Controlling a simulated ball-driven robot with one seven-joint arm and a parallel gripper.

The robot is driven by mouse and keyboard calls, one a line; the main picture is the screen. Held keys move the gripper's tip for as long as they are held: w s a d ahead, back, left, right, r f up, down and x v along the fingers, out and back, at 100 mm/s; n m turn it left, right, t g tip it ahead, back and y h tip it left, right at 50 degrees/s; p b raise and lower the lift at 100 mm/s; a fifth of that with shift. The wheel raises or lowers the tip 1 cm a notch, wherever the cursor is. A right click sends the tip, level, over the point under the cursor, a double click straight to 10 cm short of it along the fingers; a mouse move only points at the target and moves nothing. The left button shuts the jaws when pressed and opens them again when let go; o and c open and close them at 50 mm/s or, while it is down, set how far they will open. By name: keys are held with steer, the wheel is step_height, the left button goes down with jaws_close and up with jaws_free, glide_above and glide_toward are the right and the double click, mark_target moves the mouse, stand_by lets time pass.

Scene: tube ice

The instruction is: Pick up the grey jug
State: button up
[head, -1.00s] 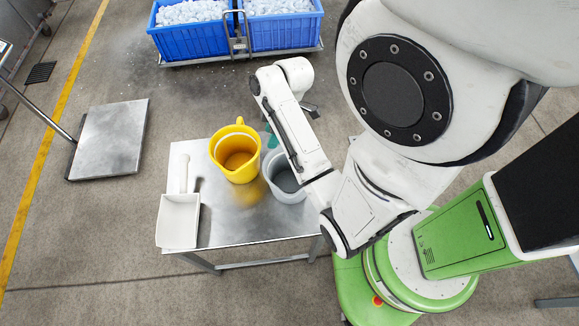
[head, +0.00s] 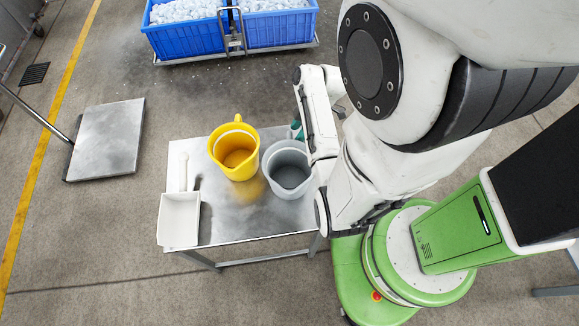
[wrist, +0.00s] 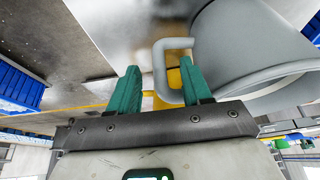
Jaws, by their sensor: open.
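The grey jug (head: 287,157) stands upright on the metal table (head: 228,222), right of the yellow jug (head: 236,152). Its grey body (wrist: 240,45) fills the upper right of the wrist view, with its handle (wrist: 159,72) turned toward my gripper. My gripper (wrist: 160,66) is open, its two green fingers apart. In the picture the handle's outer bar lies between the fingers, and the right finger overlaps the gap by the jug's body; I cannot tell the depth. In the head view a green fingertip (head: 296,130) shows at the jug's far side, and my arm hides the rest.
A white scoop (head: 180,215) lies on the table's left side. The yellow jug stands close to the grey one. Blue crates of ice (head: 190,38) stand beyond, and a flat platform scale (head: 107,140) is on the floor at left. The table's front middle is clear.

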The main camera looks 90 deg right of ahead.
steer(key=x, duration=0.5)
steer(key=shift+w+d, duration=0.15)
jaws_close()
steer(key=shift+r, duration=0.1)
